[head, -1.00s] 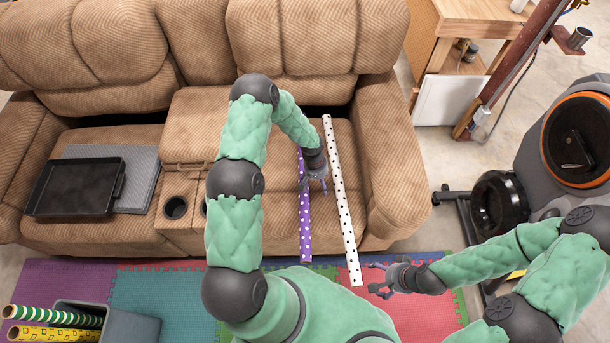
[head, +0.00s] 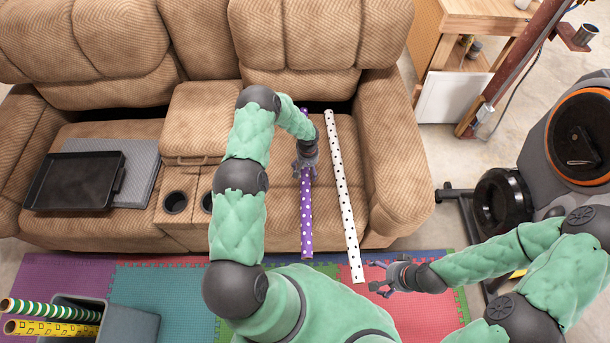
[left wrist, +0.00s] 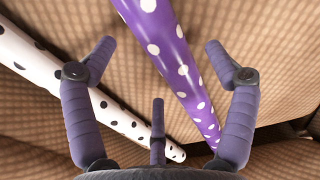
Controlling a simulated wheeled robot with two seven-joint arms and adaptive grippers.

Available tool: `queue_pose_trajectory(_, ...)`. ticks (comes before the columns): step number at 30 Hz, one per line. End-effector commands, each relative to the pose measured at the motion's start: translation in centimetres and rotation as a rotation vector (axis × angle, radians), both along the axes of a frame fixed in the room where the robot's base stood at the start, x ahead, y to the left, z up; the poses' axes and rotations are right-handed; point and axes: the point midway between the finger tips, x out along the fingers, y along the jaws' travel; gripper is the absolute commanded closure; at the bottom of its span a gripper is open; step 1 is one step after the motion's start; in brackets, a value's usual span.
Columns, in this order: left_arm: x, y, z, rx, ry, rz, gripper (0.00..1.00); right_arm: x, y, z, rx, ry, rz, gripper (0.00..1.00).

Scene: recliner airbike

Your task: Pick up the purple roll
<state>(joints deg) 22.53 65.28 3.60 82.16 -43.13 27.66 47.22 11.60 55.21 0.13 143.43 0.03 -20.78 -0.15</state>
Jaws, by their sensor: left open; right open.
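The purple roll (head: 306,212) with white dots lies lengthwise on the right seat of the recliner, its near end at the seat's front edge. My left gripper (head: 305,170) is open directly over the roll's middle, partly hiding it. In the left wrist view the purple roll (left wrist: 175,50) runs between the spread fingers of the left gripper (left wrist: 158,62), and looks apart from them. My right gripper (head: 376,277) is open and empty above the floor mat, in front of the sofa.
A white roll with black dots (head: 345,195) lies just right of the purple one; it also shows in the left wrist view (left wrist: 35,60). A black tray (head: 72,182) lies on the left seat. A grey bin (head: 130,325) holds green and yellow rolls. An exercise bike (head: 500,205) stands at right.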

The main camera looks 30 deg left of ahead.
Motion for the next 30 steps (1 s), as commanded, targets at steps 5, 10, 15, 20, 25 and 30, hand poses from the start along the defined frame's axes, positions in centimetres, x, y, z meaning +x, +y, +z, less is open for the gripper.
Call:
queue_pose_trajectory(5, -0.1, 0.1, -2.7, -0.001, 0.000, 0.000, 0.14, 0.0, 0.0, -1.3, 0.000, 0.000, 0.000, 0.14)
queue_pose_trajectory(10, 0.0, 0.1, -3.3, -0.001, -0.001, 0.000, 0.14, 0.0, 0.0, -1.4, 0.000, 0.000, 0.000, 0.14)
queue_pose_trajectory(15, 0.0, 0.1, -3.2, -0.001, -0.001, 0.000, 0.14, 0.0, 0.0, -1.3, 0.000, 0.000, 0.000, 0.14)
queue_pose_trajectory(20, -0.1, 0.1, -3.2, -0.001, 0.000, 0.000, 0.57, 0.0, 0.0, -1.4, 0.000, 0.000, 0.000, 0.14)
queue_pose_trajectory(25, -0.1, 0.1, -3.2, -0.001, 0.000, 0.000, 0.81, 0.0, 0.0, -1.4, 0.000, 0.000, 0.000, 0.14)
queue_pose_trajectory(30, -0.1, 0.1, -3.2, -0.001, 0.000, 0.000, 0.81, 0.0, 0.0, -1.4, 0.000, 0.000, 0.000, 0.14)
